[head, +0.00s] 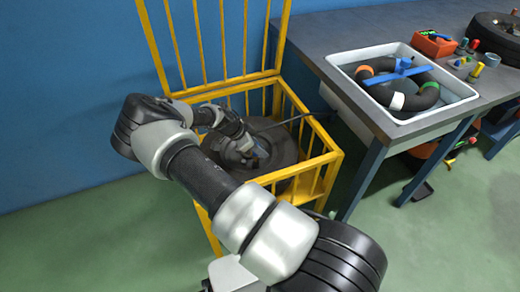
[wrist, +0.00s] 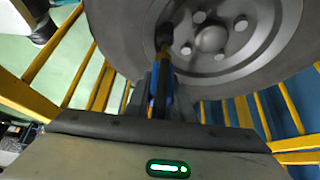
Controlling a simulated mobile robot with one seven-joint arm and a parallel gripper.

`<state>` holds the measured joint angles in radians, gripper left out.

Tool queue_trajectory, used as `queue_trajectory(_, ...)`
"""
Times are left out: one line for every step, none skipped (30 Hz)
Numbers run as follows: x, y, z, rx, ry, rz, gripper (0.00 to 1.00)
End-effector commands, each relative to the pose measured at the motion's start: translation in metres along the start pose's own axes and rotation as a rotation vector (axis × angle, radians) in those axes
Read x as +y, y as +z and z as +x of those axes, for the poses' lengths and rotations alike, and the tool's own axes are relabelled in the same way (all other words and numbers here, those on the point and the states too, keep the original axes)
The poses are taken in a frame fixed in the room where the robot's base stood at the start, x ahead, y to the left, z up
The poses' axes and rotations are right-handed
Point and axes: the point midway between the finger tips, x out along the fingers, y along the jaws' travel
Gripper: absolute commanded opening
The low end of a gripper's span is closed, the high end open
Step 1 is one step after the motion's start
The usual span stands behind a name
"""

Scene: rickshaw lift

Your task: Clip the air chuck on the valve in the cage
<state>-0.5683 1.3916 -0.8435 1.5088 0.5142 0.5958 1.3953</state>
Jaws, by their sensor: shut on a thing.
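My gripper (head: 254,150) reaches down into the yellow cage (head: 333,157), close to the dark wheel (head: 288,150) inside it. In the wrist view, the gripper (wrist: 161,95) is shut on the air chuck (wrist: 160,70), which has a blue and orange-brown body and a dark head. The chuck's head overlaps the grey rim of the wheel (wrist: 232,50), left of the lug nuts. The valve cannot be made out; the chuck's head covers that spot. I cannot tell whether the chuck is clipped on it.
The cage's barred lid (head: 222,45) stands open at the back. A dark hose or rod runs from the cage toward the workbench (head: 325,35) at right. The bench carries a white tub (head: 440,118) with an inner tube in it, and a red bin (head: 433,45). Green floor is clear in front.

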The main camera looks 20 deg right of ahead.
Motion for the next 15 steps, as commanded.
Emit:
queue_trajectory(-0.0001,0.0002,0.0005,0.000,0.000,0.000,0.00)
queue_trajectory(-0.0001,0.0004,0.0008,0.000,0.000,0.000,0.00)
queue_trajectory(-0.0001,0.0006,0.0013,0.000,0.000,0.000,0.00)
queue_trajectory(-0.0001,0.0009,0.0016,0.000,0.000,0.000,0.00)
queue_trajectory(-0.0001,0.0011,0.0020,0.000,0.000,0.000,0.00)
queue_trajectory(-0.0001,0.0014,0.0025,0.000,0.000,0.000,0.00)
queue_trajectory(-0.0001,0.0016,0.0028,0.000,0.000,0.000,0.00)
queue_trajectory(-0.0001,0.0018,0.0031,0.000,0.000,0.000,0.00)
queue_trajectory(-0.0001,0.0021,0.0036,0.000,0.000,0.000,0.00)
queue_trajectory(-0.0001,0.0023,0.0039,0.000,0.000,0.000,0.00)
queue_trajectory(-0.0001,0.0025,0.0042,0.000,0.000,0.000,0.00)
queue_trajectory(-0.0001,0.0028,0.0046,0.000,0.000,0.000,0.00)
queue_trajectory(-0.0001,0.0030,0.0050,0.000,0.000,0.000,0.00)
queue_trajectory(0.0000,0.0032,0.0053,0.000,0.000,0.000,0.00)
queue_trajectory(-0.0001,0.0034,0.0057,0.000,0.000,0.000,0.00)
